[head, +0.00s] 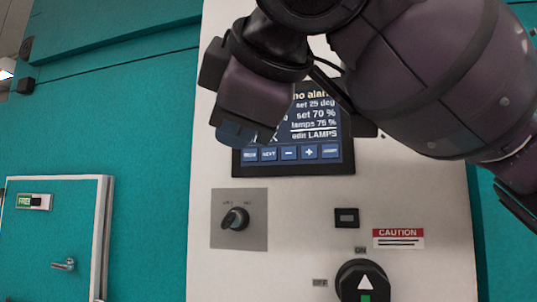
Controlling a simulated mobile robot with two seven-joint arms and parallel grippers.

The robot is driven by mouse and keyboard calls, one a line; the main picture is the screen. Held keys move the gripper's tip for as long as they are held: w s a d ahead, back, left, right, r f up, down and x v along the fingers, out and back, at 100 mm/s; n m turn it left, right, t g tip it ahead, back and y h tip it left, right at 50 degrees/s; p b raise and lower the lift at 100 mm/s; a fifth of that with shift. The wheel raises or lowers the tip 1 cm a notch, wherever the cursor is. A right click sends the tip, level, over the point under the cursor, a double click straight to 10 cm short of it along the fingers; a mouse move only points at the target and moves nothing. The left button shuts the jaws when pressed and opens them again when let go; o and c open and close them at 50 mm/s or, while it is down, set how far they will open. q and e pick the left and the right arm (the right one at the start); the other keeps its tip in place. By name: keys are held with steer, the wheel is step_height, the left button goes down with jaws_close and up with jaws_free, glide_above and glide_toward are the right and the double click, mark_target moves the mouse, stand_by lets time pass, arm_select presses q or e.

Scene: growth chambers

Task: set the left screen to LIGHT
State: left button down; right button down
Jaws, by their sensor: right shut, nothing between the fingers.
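A dark-framed screen (335,142) is on the white panel, and it is the only screen in view. Its readable lines are "no alarm", "set 25 deg", "set 70 %", "lamps 75 %" and "edit LAMPS". Its upper left is hidden by my right gripper. My left gripper is not in view.
Below the screen are a small rotary knob (235,218) on a grey plate, a small dark switch (347,218), a CAUTION label (398,239) and a large black ON/OFF dial (363,283). A teal door (60,240) with a handle and FREE sign is at left.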

steer(key=b, duration=0.2)
glide_toward(249, 167)
step_height(249, 167, down, 2)
steer(key=a, duration=0.3)
steer(key=w, duration=0.1)
steer(key=w+d+p, duration=0.1)
steer(key=w, duration=0.1)
steer(key=shift+d, duration=0.15)
stand_by(1.6)
steer(key=shift+w+d+p, duration=0.1)
steer(key=shift+w+p, duration=0.25)
steer(key=shift+p, duration=0.25)
